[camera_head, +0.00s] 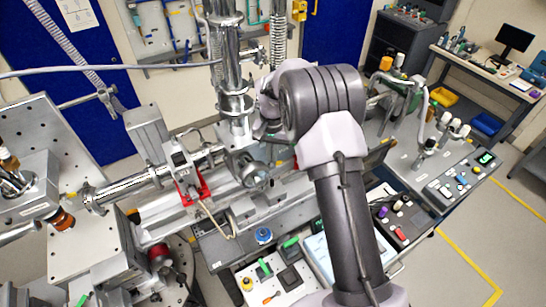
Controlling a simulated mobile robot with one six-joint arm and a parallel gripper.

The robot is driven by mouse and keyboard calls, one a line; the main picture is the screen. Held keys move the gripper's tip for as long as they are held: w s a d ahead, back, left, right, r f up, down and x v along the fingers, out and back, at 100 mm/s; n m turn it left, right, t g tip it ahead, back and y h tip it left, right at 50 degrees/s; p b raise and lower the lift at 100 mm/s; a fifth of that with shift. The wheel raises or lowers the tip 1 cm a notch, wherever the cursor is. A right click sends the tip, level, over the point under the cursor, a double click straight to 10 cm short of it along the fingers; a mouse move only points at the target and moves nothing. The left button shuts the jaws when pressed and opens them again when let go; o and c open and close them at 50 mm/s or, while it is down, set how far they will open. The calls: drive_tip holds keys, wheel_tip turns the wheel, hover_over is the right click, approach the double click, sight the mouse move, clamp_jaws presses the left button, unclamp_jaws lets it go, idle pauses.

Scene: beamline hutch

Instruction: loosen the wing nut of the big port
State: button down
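The steel beamline chamber (232,100) stands upright in the middle, with stacked flanges and clamp rings. A round flanged port (250,172) faces out low on it; I cannot tell for sure if this is the big port. No wing nut can be made out at this size. My arm comes up from the bottom right and bends left at its top. My gripper (268,128) is at the right side of the chamber, just above the round port, partly hidden by my wrist. I cannot tell whether its fingers are open or touch anything.
A red clamp stand (189,192) sits left of the port, on the rail. A grey bench with valves and a control panel (460,182) is at right. Open floor lies beyond the yellow line (470,268).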

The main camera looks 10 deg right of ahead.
drive_tip(key=n, duration=0.4)
drive_tip(key=shift+a, duration=0.1)
drive_tip(key=shift+f+n, duration=0.1)
drive_tip(key=shift+n, duration=1.5)
drive_tip(key=shift+s, duration=0.1)
drive_tip(key=c, duration=1.6)
unclamp_jaws()
drive_tip(key=shift+c, duration=0.2)
